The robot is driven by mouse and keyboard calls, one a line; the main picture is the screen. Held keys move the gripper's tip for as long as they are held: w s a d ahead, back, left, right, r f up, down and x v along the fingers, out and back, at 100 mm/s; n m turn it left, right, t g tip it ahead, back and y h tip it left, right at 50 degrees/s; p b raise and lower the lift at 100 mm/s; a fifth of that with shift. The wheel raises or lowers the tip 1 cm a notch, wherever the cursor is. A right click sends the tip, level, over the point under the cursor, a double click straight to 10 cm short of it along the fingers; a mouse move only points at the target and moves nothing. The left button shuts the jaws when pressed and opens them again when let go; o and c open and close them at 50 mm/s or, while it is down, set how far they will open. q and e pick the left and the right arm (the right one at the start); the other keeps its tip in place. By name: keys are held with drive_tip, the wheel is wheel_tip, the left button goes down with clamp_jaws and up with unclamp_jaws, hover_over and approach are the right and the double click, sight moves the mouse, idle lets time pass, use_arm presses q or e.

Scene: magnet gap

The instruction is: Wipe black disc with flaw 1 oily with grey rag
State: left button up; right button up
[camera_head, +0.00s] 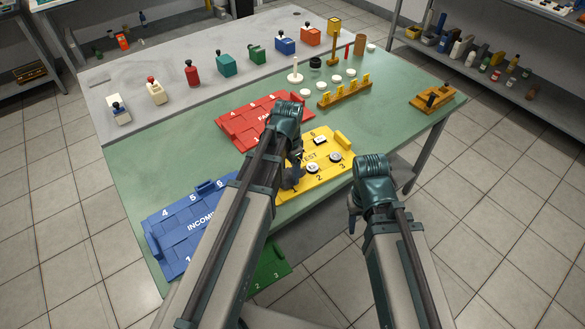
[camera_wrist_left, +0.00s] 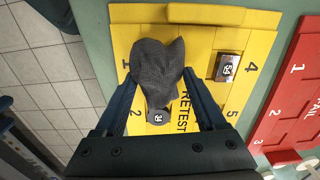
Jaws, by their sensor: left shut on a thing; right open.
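My left gripper (camera_head: 293,176) is over the yellow RETEST tray (camera_head: 288,203), shut on the grey rag (camera_wrist_left: 158,72). In the left wrist view the bunched rag covers the compartment numbered 1, and I cannot tell whether it touches anything beneath. A small dark disc (camera_wrist_left: 157,116) with a white mark shows right beside the rag, by the number 2. The mark is too small to read, and the rag hides part of the disc. My right gripper (camera_head: 354,216) is open and empty, off the tray's front right, past the table edge.
A dark square piece (camera_wrist_left: 229,66) lies by the number 4. Behind is the red FAIL tray (camera_head: 232,124); the blue INCOMING tray (camera_head: 158,232) is at left. Yellow pegs on a rack (camera_head: 345,98) and a wooden fixture (camera_head: 432,101) stand behind and right.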

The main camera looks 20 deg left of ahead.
use_arm(q)
drive_tip(key=shift+s+a, duration=0.3)
drive_tip(key=shift+s, duration=0.15)
drive_tip(key=shift+w, duration=0.15)
drive_tip(key=shift+w+d, duration=0.85)
drive_tip(key=shift+w, duration=0.15)
drive_tip(key=shift+s+a, duration=0.85)
drive_tip(key=shift+s, duration=0.3)
